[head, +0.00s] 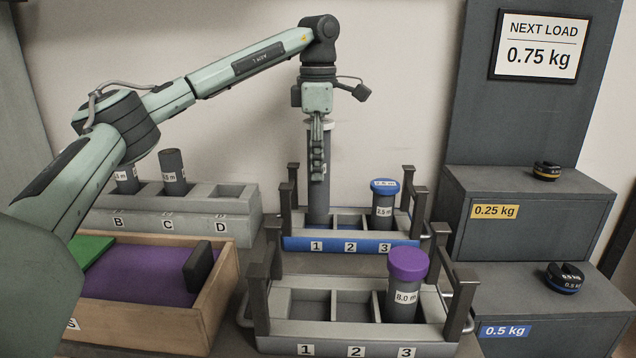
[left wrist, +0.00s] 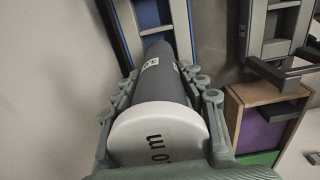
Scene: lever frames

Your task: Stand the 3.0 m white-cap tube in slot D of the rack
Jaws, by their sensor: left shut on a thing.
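The white-cap tube (head: 319,208) is grey and upright, with its lower end in slot 1 of the blue carrier (head: 296,243). My left gripper (head: 317,175) is shut around its upper part. In the left wrist view the white cap (left wrist: 157,135) reads "0 m", its first digit hidden, between the fingers (left wrist: 160,95). The grey rack (head: 250,222) stands at the left, with slots B, C and D showing. Grey tubes stand in B (head: 126,183) and C (head: 174,172). Slot D (head: 230,193) is empty. My right gripper is not in view.
A blue-cap tube (head: 383,205) stands in the blue carrier's slot 3. A grey carrier (head: 330,337) in front holds a purple-cap tube (head: 405,285). A wooden box (head: 222,290) is in front of the rack. Weights (head: 547,172) sit on cabinets at right.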

